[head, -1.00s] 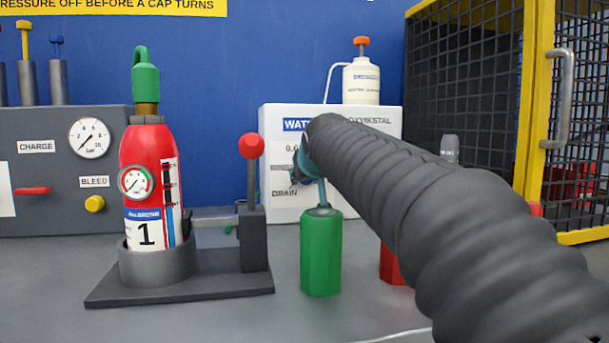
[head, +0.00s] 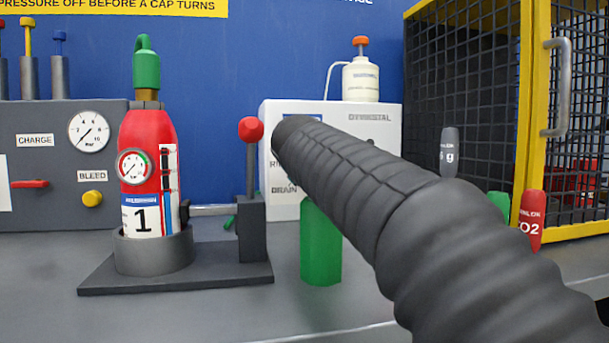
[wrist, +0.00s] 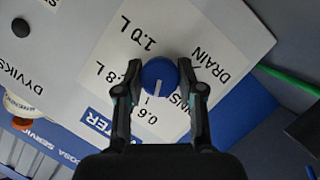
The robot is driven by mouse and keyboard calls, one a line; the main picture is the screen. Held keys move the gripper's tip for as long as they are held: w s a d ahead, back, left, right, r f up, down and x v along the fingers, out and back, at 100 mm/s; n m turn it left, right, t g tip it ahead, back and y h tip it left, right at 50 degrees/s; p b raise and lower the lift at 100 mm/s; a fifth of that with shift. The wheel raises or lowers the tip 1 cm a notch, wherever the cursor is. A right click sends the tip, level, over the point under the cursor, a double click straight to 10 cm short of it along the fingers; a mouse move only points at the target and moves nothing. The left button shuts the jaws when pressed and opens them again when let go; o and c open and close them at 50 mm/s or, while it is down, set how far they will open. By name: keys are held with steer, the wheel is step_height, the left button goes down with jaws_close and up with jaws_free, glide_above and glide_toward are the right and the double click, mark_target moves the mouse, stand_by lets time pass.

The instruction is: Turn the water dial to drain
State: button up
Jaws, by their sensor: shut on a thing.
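The water dial (wrist: 159,76) is a round blue knob with a white pointer line, on a white panel (wrist: 110,55) with labels that include 0.6 L, 1.0 L and DRAIN. In the wrist view its pointer is directed down the picture, toward the 0.6 marking and away from DRAIN. My gripper (wrist: 160,80) is shut on the dial, one finger on each side. In the head view my arm hides the dial and the gripper; the white water unit (head: 355,135) shows behind, with its DRAIN label (head: 284,189) at the lower left.
A red extinguisher (head: 148,165) stands in a holder beside a red-knobbed lever (head: 250,131). A green cylinder (head: 321,250) stands before the water unit. A white bottle (head: 361,78) sits on top. A yellow-framed mesh cage (head: 533,110) and a red CO2 cylinder (head: 531,220) are at the right.

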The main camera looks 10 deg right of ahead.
stand_by(0.3)
steer(key=o, duration=1.1)
steer(key=shift+o, duration=0.2)
steer(key=shift+s, duration=0.1)
steer(key=v, duration=0.7)
steer(key=shift+s, duration=0.15)
steer(key=shift+a, duration=0.1)
